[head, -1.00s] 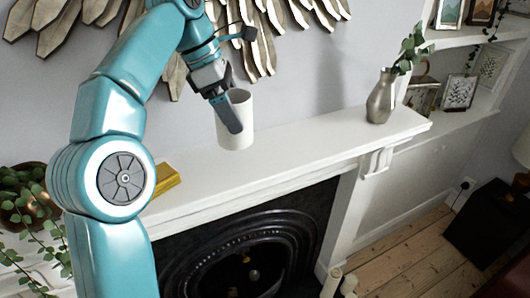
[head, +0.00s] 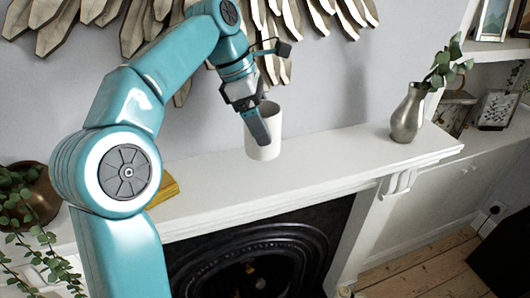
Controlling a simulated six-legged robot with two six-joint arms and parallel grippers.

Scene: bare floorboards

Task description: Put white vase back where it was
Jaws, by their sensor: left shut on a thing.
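The white vase (head: 266,150) is a plain upright cylinder at the middle of the head view, at the white mantel shelf (head: 310,171). My left gripper (head: 259,127) is shut on the vase's wall from above, with one dark finger down its front side. The other finger is hidden. The vase's base is at or just above the shelf top; I cannot tell whether it touches. My right gripper is not in view.
A metal vase with green leaves (head: 407,115) stands at the shelf's right end. A yellow block (head: 163,190) lies on the shelf to the left, partly behind my arm. A potted plant (head: 28,195) is at far left. The shelf between the two vases is clear.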

